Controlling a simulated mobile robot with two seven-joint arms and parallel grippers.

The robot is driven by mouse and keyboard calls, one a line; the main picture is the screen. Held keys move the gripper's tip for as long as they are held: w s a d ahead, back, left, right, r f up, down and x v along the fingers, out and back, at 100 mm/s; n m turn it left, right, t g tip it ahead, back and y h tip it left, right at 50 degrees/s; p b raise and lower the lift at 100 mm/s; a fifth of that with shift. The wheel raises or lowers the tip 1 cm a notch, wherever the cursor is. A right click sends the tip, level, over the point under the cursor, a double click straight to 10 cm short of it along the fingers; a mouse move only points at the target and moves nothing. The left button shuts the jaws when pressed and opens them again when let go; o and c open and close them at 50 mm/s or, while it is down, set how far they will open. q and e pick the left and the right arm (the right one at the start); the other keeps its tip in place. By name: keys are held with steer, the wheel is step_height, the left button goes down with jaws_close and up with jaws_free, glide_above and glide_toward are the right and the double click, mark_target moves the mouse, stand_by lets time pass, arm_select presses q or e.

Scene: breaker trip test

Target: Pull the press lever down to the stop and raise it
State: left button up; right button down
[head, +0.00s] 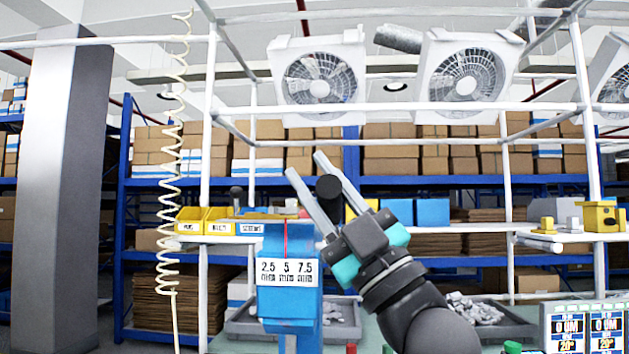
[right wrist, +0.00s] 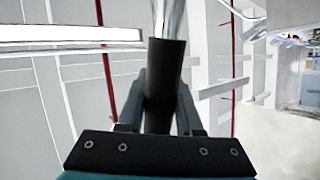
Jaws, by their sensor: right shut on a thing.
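The blue press (head: 289,300) stands at the lower centre of the head view, with a white scale plate marked 2.5, 5 and 7.5 and a red line above it. The lever's black grip (head: 329,187) is above and right of the press. My right gripper (head: 306,164) has its two grey fingers on either side of this grip and is shut on it. In the right wrist view the black grip (right wrist: 165,80) stands between the fingers, with a shiny metal rod (right wrist: 169,18) beyond it. My left gripper is not in view.
Grey trays (head: 346,329) with metal parts lie on the bench behind the press. Yellow bins (head: 190,221) stand on a shelf at left. A coiled cream hose (head: 170,150) hangs at left. Display boxes (head: 585,328) stand at lower right. White frame bars cross behind the lever.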

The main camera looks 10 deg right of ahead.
steer(key=shift+a+f, duration=0.1)
steer(key=shift+f, duration=0.1)
steer(key=c, duration=1)
jaws_free()
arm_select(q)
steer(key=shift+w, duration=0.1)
arm_select(e)
steer(key=o, duration=0.4)
steer(key=shift+r, duration=0.1)
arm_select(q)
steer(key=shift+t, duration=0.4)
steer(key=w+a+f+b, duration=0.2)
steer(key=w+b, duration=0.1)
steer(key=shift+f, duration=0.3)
arm_select(e)
steer(key=v, duration=1.5)
steer(key=shift+s, duration=0.1)
